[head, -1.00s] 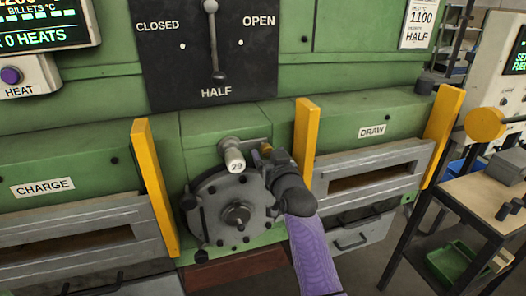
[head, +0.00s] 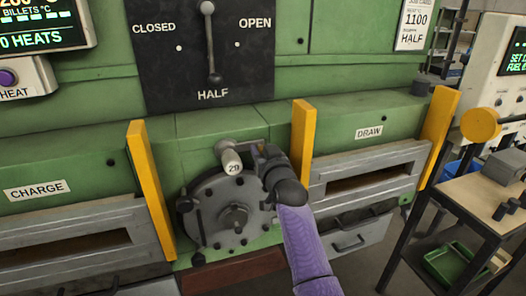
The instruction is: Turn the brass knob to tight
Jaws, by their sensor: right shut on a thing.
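My right gripper (head: 262,152) comes in from below on its purple arm. It is shut at the upper right edge of the round grey door (head: 212,205), beside the light cylinder marked 29 (head: 230,160). The jaws are where the brass knob sits, and they hide it, so I cannot see how far it is turned. My left gripper is out of view.
A yellow post (head: 150,190) stands left of the round door and another yellow post (head: 302,140) close right of my gripper. The lever (head: 211,45) above points down to HALF. A side table (head: 480,200) stands at the right.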

